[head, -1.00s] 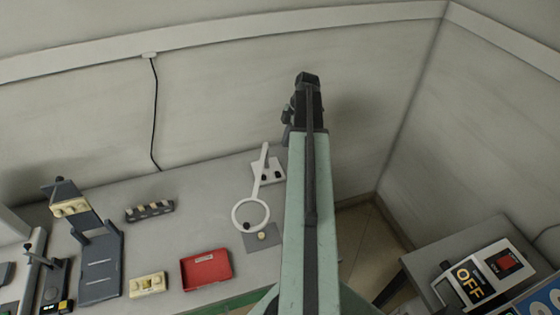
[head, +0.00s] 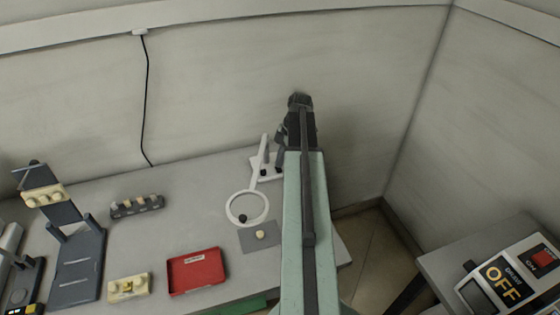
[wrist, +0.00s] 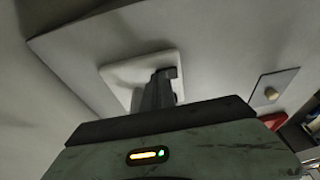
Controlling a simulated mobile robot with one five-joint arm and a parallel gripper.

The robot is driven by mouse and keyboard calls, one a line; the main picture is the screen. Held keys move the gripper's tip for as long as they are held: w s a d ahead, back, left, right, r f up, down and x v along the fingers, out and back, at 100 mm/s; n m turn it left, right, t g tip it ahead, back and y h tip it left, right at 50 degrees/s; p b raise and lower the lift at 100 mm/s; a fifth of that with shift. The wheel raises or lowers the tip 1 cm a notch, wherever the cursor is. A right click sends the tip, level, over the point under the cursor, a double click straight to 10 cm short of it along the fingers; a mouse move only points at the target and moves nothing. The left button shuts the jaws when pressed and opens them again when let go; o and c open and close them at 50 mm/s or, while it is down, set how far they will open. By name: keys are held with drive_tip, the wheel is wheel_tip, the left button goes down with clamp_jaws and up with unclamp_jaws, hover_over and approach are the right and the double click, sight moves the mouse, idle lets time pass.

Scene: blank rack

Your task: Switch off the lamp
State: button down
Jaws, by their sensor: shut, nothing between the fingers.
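The lamp is white, with a ring head (head: 246,208) on a thin arm and a flat white base (head: 257,162) at the back of the grey bench, near the wall. Whether it is lit I cannot tell. My gripper (head: 279,160) is shut and empty, pointing down at the right side of the base and covering part of it. In the wrist view the dark fingers (wrist: 160,90) stand in front of the white base plate (wrist: 118,74). Whether they touch it I cannot tell. The dark buttons on the base are mostly hidden.
A grey plate with a cream knob (head: 260,235) lies in front of the base. A red tray (head: 196,272), a cream block (head: 130,288) and a dark strip rack (head: 137,206) stand left. A box marked OFF (head: 502,283) stands on a separate surface at the right.

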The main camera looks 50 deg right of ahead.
drive_tip(key=shift+r, duration=0.1)
drive_tip(key=shift+f+b, duration=0.55)
drive_tip(key=shift+b, duration=0.1)
drive_tip(key=shift+r, duration=0.2)
drive_tip(key=shift+s+a, duration=0.15)
